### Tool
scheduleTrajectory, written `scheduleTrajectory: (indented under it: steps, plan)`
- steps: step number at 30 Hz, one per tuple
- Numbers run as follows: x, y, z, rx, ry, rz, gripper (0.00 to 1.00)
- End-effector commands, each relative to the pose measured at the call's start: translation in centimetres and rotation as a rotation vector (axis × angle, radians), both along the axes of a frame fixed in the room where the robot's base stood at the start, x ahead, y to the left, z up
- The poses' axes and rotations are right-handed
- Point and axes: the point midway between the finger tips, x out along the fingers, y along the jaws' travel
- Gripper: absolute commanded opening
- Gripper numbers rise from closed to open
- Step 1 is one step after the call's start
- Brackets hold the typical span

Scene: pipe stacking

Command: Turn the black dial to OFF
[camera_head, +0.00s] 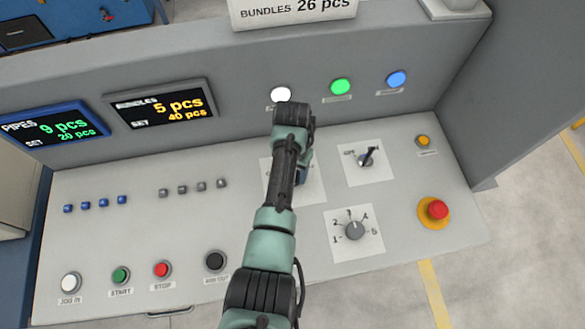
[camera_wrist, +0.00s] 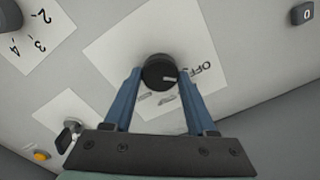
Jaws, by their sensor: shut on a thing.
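The black dial (camera_wrist: 158,72) sits on a white label plate (camera_wrist: 112,50) in the wrist view. Its pale pointer mark faces right, towards the printed word OFF (camera_wrist: 193,67). My gripper (camera_wrist: 157,76) has one blue finger on each side of the dial and is shut on it. Other print on the plate is partly covered by the fingers.
Right of my arm are a key switch (camera_head: 366,158), a numbered dial (camera_head: 355,230), a red emergency button (camera_head: 437,209) and an orange button (camera_head: 423,141). Left are push buttons, such as the red one (camera_head: 162,270). A wall with lamps and two displays (camera_head: 160,108) stands behind.

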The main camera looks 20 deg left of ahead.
Motion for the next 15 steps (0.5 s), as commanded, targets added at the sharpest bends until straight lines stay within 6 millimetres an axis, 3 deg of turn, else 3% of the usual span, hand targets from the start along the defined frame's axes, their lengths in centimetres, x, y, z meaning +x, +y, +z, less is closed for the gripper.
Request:
scheduleTrajectory:
  steps: [15]
  plan:
    - [0.08, 0.07, 0.12, 0.001, -0.001, 0.167, 0.01]
